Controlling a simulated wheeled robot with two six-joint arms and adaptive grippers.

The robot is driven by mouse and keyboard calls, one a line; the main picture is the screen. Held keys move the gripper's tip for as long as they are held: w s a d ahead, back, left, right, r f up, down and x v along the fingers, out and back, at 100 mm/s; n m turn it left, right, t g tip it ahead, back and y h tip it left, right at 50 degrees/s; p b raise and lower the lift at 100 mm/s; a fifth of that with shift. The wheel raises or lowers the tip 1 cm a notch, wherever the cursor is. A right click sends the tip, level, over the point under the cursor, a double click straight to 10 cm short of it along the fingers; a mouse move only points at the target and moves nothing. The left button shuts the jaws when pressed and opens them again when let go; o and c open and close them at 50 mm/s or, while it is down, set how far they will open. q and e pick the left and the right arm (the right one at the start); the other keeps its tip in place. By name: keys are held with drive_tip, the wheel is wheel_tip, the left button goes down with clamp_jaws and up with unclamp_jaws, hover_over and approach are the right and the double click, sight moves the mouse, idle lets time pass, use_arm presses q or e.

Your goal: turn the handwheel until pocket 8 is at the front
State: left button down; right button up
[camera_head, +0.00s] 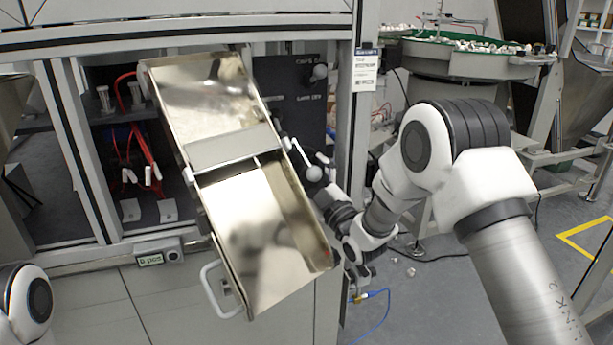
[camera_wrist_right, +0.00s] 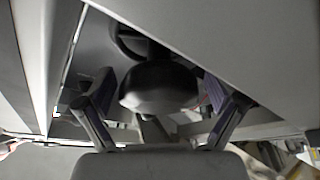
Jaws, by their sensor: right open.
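My right gripper (camera_head: 308,165) reaches in from the right, partly behind the large metal chute. In the right wrist view the gripper (camera_wrist_right: 160,105) is open, its two fingers spread on either side of a dark, rounded knob-like part (camera_wrist_right: 160,88). I cannot tell whether the fingers touch it, or whether it belongs to the handwheel. A dark curved part shows above it. The handwheel and pocket 8 cannot be made out in the head view. My left gripper is out of view; only part of that arm shows at the lower left.
The tilted metal chute (camera_head: 258,235) with a white side handle (camera_head: 212,290) blocks much of the cabinet front. A bowl feeder (camera_head: 455,60) stands behind my right arm.

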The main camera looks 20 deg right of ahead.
drive_tip(key=v, duration=1.2)
idle(0.3)
